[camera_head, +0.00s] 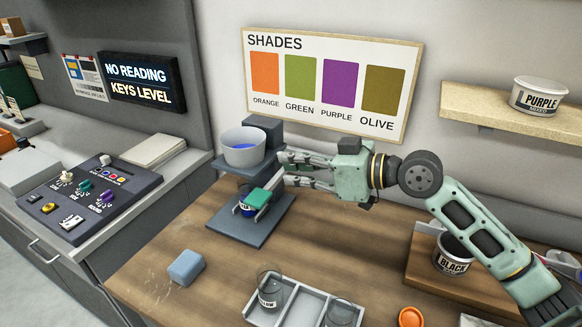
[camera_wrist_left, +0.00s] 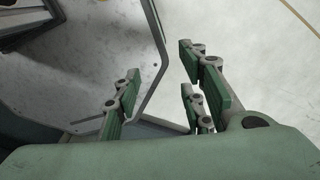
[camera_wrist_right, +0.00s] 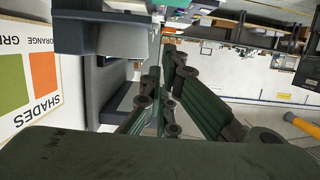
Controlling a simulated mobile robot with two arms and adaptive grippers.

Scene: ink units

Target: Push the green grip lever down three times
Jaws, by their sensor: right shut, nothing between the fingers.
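The green grip lever (camera_head: 257,198) sticks out from the front of the grey ink unit (camera_head: 262,130), below its bowl of blue ink (camera_head: 244,147). A small jar with a blue label (camera_head: 246,210) stands on the unit's base plate, partly hidden by the lever. My right gripper (camera_head: 284,167) is shut and empty, just right of the unit and slightly above the green grip; I cannot tell whether it touches the lever. My right fingers show close together in the right wrist view (camera_wrist_right: 161,84). My left gripper (camera_wrist_left: 160,95) is open and empty over the floor.
A blue block (camera_head: 186,268) and a divided tray (camera_head: 296,306) with glass jars are on the wooden table. A black-ink tub (camera_head: 452,253) is at right under my arm. A control panel (camera_head: 80,197) is on the left counter. The table between block and base plate is clear.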

